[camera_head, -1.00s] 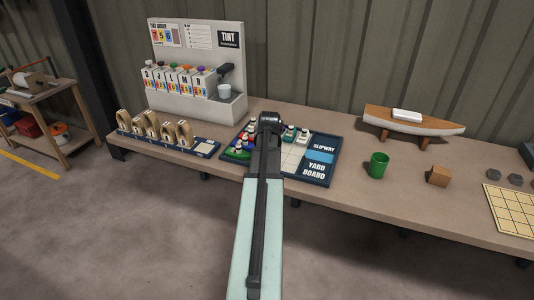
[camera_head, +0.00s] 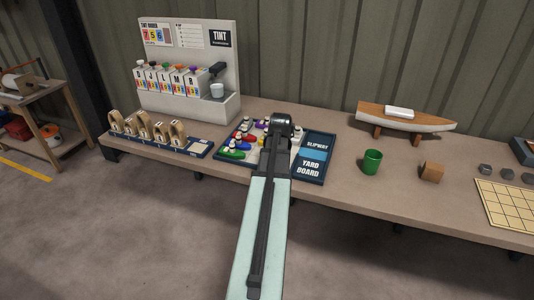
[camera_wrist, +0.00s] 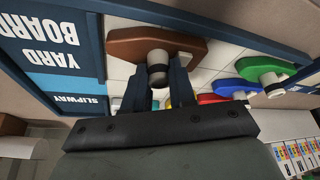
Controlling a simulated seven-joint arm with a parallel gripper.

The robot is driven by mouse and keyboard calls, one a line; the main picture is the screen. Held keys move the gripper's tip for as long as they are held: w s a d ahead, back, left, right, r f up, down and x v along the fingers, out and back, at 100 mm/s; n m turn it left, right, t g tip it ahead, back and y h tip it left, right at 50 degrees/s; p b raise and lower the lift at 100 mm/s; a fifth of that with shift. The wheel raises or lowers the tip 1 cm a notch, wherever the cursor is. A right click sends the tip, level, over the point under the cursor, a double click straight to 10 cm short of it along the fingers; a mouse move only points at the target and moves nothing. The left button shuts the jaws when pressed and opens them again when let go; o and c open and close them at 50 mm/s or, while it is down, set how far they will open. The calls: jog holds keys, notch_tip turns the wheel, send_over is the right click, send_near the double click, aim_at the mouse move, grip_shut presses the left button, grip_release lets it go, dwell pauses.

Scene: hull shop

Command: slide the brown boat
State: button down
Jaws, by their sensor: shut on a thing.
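The brown boat (camera_wrist: 128,42) lies on the pale tiles of the yard board (camera_wrist: 215,53) in the wrist view. Its pale peg (camera_wrist: 158,62) stands between the two fingers of my gripper (camera_wrist: 157,78), which is shut on it. The boat's left end is close to the dark panel with the light blue slipway strip (camera_wrist: 68,83). In the head view my arm hides the brown boat and the fingertips. The slipway strip (camera_head: 313,154) shows there just right of my arm.
A green boat (camera_wrist: 262,68), a blue boat (camera_wrist: 212,98) and a red boat (camera_wrist: 232,84) sit beside the brown one. A green cup (camera_head: 372,162), a wooden block (camera_head: 432,172) and a model boat (camera_head: 405,119) stand to the right. Wooden pieces (camera_head: 150,130) line the left.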

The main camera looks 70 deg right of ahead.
jog(key=shift+s, duration=0.35)
jog(key=c, duration=0.9)
grip_release()
jog(key=v, duration=1.3)
jog(key=shift+a+r, duration=0.15)
jog(key=shift+r, duration=0.25)
